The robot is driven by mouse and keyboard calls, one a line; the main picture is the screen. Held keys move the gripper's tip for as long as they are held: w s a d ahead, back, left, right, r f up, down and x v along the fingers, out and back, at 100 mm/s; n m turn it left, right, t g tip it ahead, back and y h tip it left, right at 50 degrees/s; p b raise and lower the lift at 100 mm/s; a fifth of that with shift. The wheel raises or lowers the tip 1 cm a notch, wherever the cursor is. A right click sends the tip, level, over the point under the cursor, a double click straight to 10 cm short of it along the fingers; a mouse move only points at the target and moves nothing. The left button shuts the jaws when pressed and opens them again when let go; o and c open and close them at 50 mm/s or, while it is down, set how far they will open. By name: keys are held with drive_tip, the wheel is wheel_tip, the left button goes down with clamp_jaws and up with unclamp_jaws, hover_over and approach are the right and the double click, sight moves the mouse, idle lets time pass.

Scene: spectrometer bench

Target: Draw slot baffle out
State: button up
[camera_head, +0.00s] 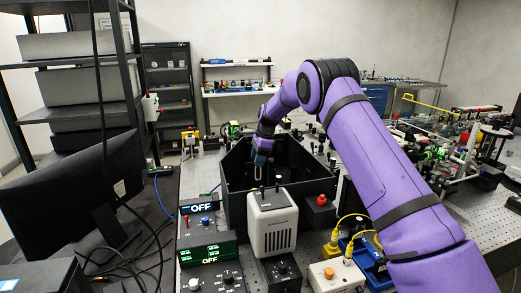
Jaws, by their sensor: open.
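My purple arm reaches from the lower right over a black open-topped box (234,195) on the bench. My gripper (259,181) points down at the left part of the box opening, and its fingers are apart. I see nothing held between them. I cannot make out the slot baffle clearly; dark parts inside the box blend together at this size. Whether the fingers touch anything in the box cannot be told.
A light grey vented unit (273,224) stands in front of the box. A black block with a red knob (320,207) is right of it. Optics crowd the right bench.

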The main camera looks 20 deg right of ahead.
drive_tip(key=shift+x, duration=0.9)
clamp_jaws()
